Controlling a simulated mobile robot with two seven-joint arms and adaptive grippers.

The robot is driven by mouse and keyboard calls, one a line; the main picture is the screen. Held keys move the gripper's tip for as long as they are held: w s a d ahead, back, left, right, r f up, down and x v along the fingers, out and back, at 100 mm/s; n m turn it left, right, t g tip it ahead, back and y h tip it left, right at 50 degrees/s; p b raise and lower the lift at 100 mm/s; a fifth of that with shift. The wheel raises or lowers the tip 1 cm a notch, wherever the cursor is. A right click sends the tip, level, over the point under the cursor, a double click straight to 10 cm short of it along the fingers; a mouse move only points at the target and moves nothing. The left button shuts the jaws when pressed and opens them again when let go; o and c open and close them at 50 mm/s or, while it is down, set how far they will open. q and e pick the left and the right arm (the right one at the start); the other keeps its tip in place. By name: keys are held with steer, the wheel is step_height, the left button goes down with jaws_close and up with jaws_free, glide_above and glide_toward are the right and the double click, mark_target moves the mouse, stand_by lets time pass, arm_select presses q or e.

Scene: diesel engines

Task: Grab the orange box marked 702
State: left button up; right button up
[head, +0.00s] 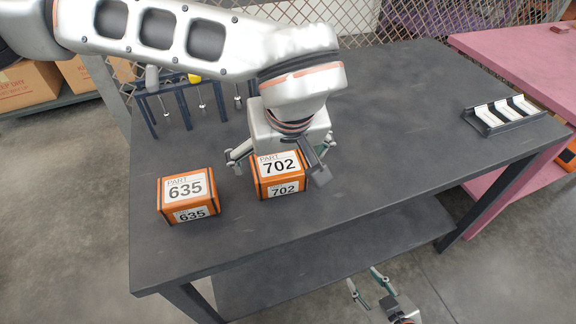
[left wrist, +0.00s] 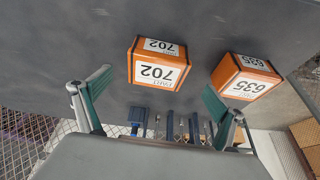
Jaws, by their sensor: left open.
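The orange box marked 702 (head: 281,188) sits upright on the dark table, with white labels on its top and front. It also shows in the left wrist view (left wrist: 158,72), ahead of the fingertips and between their lines. My left gripper (head: 279,172) is open and empty above and just behind this box, one finger towards each side; I cannot tell any contact. In the left wrist view its green-padded fingers (left wrist: 156,90) are spread wide. My right gripper (head: 363,278) is low at the bottom edge, in front of the table, with its fingers apart and nothing between them.
A similar orange box marked 635 (head: 187,197) stands to the left of the 702 box, with a gap between them. A blue tool rack (head: 184,97) stands behind. A black tray (head: 501,116) lies far right. The table's middle right is clear.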

mark_target(280, 167)
arm_select(q)
steer(key=shift+x, duration=1.95)
steer(key=b+x, duration=0.1)
steer(key=x, duration=0.3)
steer(key=shift+w+d+f, duration=0.15)
steer(key=shift+w, duration=0.1)
steer(key=c, duration=1.6)
